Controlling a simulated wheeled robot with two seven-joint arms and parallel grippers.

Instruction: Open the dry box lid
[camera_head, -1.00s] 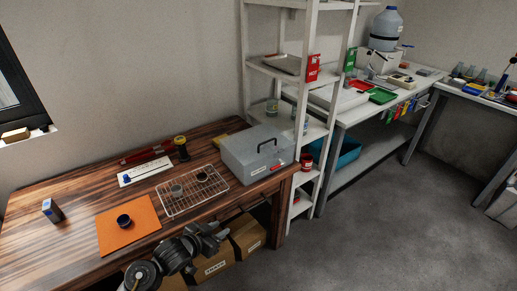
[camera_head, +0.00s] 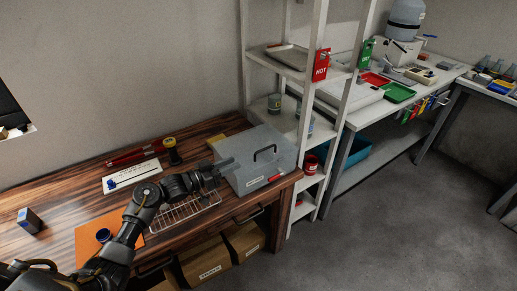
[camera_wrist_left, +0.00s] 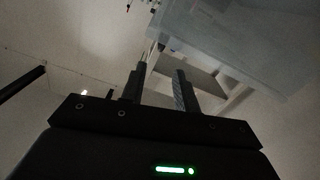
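The dry box (camera_head: 255,158) is a grey, translucent box with a black handle (camera_head: 264,153) on it and a red tag at its front. It stands on the right end of the wooden table, and its lid looks shut. My left gripper (camera_head: 228,167) is at the left side of the box, with its fingers pointing right. In the left wrist view its two fingers (camera_wrist_left: 159,88) stand apart with nothing between them. A pale translucent surface, likely the box (camera_wrist_left: 240,40), fills the upper right there. I cannot tell whether the fingers touch it. My right gripper is not in view.
My left arm covers part of the wire rack (camera_head: 185,212) and the orange mat (camera_head: 92,240). A white shelf (camera_head: 318,120) stands right behind the box.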

